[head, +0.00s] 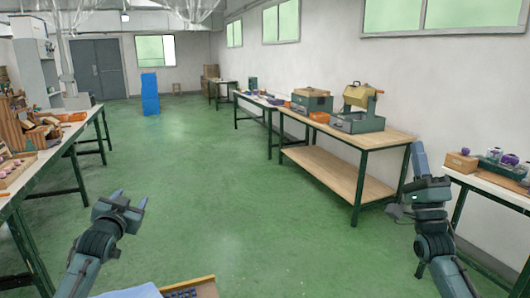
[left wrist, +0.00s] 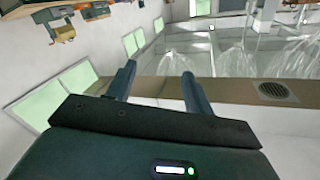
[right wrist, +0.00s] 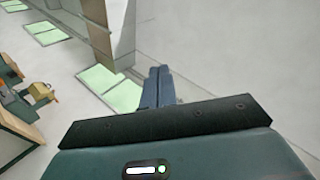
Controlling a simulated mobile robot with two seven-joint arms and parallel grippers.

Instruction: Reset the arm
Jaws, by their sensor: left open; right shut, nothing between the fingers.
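My left gripper (head: 130,201) is raised over the green floor at the lower left of the head view. Its two fingers stand apart with nothing between them, and they also show apart in the left wrist view (left wrist: 158,88). My right gripper (head: 417,160) is raised at the right of the head view, pointing up. Its fingers are together and empty, as the right wrist view (right wrist: 158,86) shows. Neither gripper touches any object.
Another table (head: 60,150) with wooden items is at the left. A blue crate stack (head: 150,94) stands far back. A tray edge (head: 195,286) shows at the bottom. The middle floor is clear.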

